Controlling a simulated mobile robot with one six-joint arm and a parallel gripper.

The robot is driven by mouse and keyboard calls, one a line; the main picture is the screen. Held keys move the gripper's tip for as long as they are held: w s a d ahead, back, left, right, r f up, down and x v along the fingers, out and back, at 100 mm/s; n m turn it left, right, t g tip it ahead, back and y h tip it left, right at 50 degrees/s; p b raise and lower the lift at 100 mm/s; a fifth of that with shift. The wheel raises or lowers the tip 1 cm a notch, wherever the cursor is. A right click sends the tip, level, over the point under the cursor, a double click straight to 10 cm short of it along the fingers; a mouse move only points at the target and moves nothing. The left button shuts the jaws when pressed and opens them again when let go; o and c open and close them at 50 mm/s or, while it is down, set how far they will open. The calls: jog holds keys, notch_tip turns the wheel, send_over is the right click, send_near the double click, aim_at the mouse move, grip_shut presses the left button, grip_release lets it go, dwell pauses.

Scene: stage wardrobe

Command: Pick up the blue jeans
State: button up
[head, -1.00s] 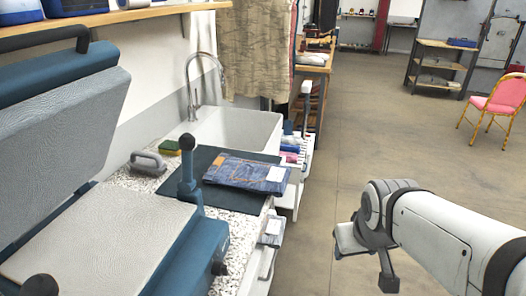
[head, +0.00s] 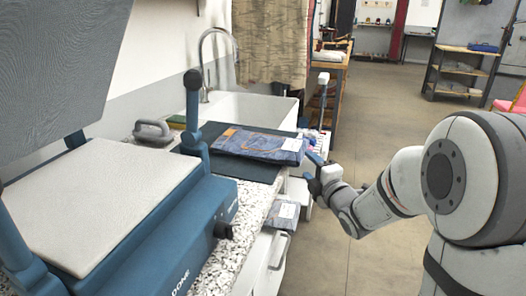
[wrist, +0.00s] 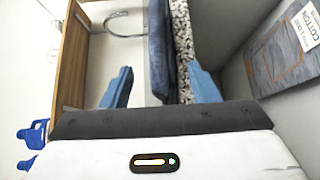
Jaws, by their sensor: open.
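The folded blue jeans (head: 258,146) lie flat on a dark mat (head: 240,168) on the speckled counter by the sink, with a pale label at their right end. In the wrist view their edge (wrist: 158,60) shows as a blue band between the two fingers, beyond the fingertips. My gripper (head: 313,171) is open and empty, just right of the jeans' end, past the counter's front edge. Its blue fingers (wrist: 160,88) stand one on each side of the jeans' edge in the wrist view. I see no contact with the jeans.
A blue heat press (head: 120,215) fills the left foreground. A grey-handled brush (head: 152,131) and the sink (head: 255,110) sit behind the mat. Below the counter, a drawer holds a packet marked cotton (wrist: 285,45). The floor (head: 375,130) to the right is open.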

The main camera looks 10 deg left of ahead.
aim_at(300, 155)
jog(key=x, duration=0.7)
jog(key=shift+w+d+f, duration=0.15)
jog(key=shift+w+f, duration=0.1)
jog(key=shift+w, duration=0.05)
grip_shut()
jog(key=shift+r, duration=0.1)
dwell(0.3)
